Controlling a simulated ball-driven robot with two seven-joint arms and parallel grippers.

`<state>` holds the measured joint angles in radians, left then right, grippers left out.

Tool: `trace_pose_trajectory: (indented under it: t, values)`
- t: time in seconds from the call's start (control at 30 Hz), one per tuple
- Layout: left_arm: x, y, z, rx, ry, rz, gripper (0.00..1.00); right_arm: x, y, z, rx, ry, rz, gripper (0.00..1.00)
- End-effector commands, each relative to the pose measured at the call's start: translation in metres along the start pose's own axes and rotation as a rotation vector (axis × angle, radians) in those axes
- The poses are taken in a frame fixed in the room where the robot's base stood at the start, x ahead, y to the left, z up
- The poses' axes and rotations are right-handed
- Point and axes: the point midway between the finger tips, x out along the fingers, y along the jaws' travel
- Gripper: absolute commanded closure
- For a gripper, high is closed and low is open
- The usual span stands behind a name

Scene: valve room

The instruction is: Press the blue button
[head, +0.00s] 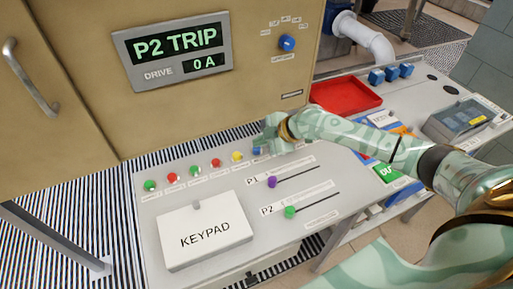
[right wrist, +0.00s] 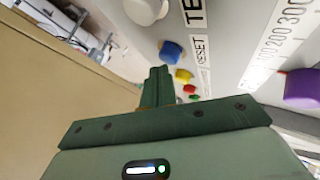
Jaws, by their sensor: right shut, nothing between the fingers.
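The blue button (head: 257,151) sits toward the right end of a row of buttons on the grey sloping console, partly hidden by my right gripper. In the right wrist view the blue button (right wrist: 171,51) stands beside a RESET label, just past the fingertips. My right gripper (head: 267,138) is shut and empty, right above and behind the blue button in the head view. Its closed fingers (right wrist: 158,74) point toward the button row. I cannot tell whether they touch the button. My left gripper is not in view.
A yellow button (head: 237,157) is beside the blue one, with red and green ones farther left. A white button (right wrist: 146,8) is on its other side. Purple (head: 271,182) and green (head: 289,212) sliders and a keypad cover (head: 205,233) lie nearer. A cabinet (head: 80,100) rises behind.

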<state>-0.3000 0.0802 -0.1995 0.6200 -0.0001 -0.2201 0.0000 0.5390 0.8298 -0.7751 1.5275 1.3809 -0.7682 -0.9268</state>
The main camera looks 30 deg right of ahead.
Motion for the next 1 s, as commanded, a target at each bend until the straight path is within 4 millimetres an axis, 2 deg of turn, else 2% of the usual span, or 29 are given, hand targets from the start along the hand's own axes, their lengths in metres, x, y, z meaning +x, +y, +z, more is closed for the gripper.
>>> trace_pose_trajectory:
  t: [1.0]
  values:
    - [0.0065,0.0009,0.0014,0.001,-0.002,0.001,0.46,0.0061,-0.0045,0.0047,0.0,-0.001,0.0,1.0]
